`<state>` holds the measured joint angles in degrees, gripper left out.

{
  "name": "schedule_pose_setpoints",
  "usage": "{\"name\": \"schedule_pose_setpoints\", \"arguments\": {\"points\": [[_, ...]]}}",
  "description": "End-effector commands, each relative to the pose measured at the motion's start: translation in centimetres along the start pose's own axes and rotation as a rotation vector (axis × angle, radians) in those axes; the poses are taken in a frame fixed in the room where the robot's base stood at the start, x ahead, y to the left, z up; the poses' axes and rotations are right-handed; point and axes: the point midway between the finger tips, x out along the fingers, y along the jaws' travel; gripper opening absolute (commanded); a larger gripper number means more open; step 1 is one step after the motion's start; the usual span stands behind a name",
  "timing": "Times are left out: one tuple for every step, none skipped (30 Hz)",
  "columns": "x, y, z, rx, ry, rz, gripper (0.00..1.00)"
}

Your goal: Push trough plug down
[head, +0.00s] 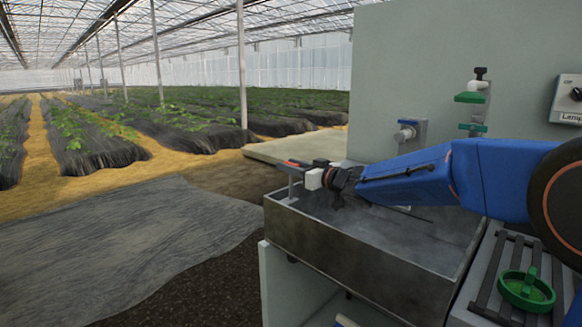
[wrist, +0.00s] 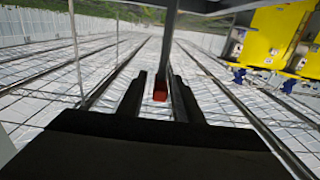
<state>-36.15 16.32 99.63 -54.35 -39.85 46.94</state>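The grey metal trough (head: 345,246) stands in front of the pale wall in the head view. A small red piece (head: 297,163) sits on a grey upright at its far left corner; I cannot tell whether this is the plug. My gripper (head: 322,178) is at the end of the blue arm, over the trough's left end beside that upright. In the wrist view my gripper's two dark fingers (wrist: 160,85) stand apart. A red block (wrist: 160,90) and a grey bar (wrist: 168,45) show in line with the gap; whether they touch a finger is unclear.
A tap (head: 405,132), a green-handled valve (head: 472,97) and a knob box (head: 568,98) are on the wall. Open ground lies left of the trough. Yellow parts (wrist: 270,38) show in the wrist view.

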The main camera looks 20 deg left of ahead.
Motion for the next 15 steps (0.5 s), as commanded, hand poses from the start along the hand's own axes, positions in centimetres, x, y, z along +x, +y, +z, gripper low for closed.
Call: {"name": "schedule_pose_setpoints", "arguments": {"points": [[0.0, 0.0, 0.0, 0.0, 0.0, 0.0, 0.21], [0.0, 0.0, 0.0, 0.0, 0.0, 0.0, 0.14], [0.0, 0.0, 0.0, 0.0, 0.0, 0.0, 0.04], [0.0, 0.0, 0.0, 0.0, 0.0, 0.0, 0.0], [0.0, 0.0, 0.0, 0.0, 0.0, 0.0, 0.0], [0.0, 0.0, 0.0, 0.0, 0.0, 0.0, 0.0], [0.0, 0.0, 0.0, 0.0, 0.0, 0.0, 0.0], [0.0, 0.0, 0.0, 0.0, 0.0, 0.0, 0.0], [0.0, 0.0, 0.2, 0.0, -0.001, 0.0, 0.0], [0.0, 0.0, 0.5, 0.001, -0.002, 0.0, 0.0], [0.0, 0.0, 0.9, 0.001, -0.002, -0.001, 0.0], [0.0, 0.0, 1.6, 0.003, -0.003, 0.0, 0.0], [0.0, 0.0, 2.1, 0.003, -0.003, -0.001, 0.0], [0.0, 0.0, 2.7, 0.002, -0.003, -0.001, 0.0], [0.0, 0.0, 3.4, 0.003, -0.002, -0.001, 0.0]]}}
